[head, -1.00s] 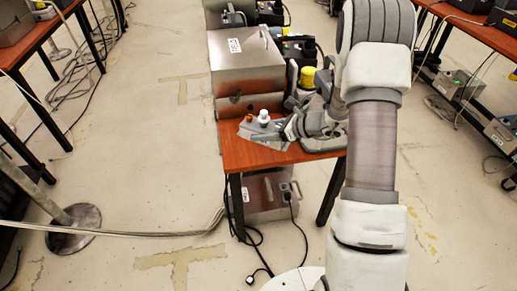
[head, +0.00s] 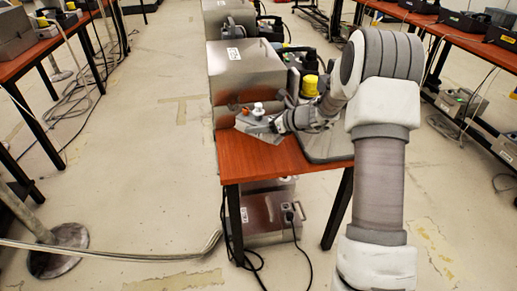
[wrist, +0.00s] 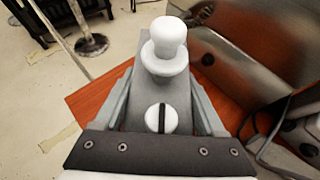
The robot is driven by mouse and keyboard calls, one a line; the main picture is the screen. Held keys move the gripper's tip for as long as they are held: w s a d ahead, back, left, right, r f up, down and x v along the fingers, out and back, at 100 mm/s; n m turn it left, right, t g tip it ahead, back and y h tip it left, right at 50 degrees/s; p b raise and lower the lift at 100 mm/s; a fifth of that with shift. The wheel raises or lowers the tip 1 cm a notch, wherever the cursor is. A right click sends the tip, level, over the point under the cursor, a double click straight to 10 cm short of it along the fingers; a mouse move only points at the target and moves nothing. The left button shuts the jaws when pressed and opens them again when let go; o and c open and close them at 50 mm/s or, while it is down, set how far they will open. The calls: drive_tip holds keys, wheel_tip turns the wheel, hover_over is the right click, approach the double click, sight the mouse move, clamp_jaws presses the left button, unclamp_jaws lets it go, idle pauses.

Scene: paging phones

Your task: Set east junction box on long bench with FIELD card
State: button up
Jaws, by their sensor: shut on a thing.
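My gripper (head: 281,124) is shut on a small grey box (head: 264,133) with a white knob and an orange knob. In the wrist view the grey box (wrist: 158,100) lies between my fingers, with its white knob upright and a slotted white disc near my palm. The box is over the near end of a red-brown bench top (head: 245,167), in front of a large metal case. I cannot tell whether it touches the bench. The case bears a white label (head: 234,53), too small to read. I cannot make out a FIELD card.
The metal case (head: 245,70) fills the bench behind the held box. A yellow-topped object (head: 310,85) and dark devices stand beside it. A grey mat (head: 328,146) lies on the right. Another metal box (head: 262,218) is under the bench. Cables and a pole base (head: 58,250) are on the floor.

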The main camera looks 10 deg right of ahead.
sight(259, 150)
wheel_tip(259, 150, down, 7)
drive_tip(key=shift+f+b, duration=0.1)
drive_tip(key=shift+b, duration=0.95)
drive_tip(key=shift+f, duration=0.15)
drive_tip(key=o, duration=1.5)
drive_tip(key=shift+o, duration=0.2)
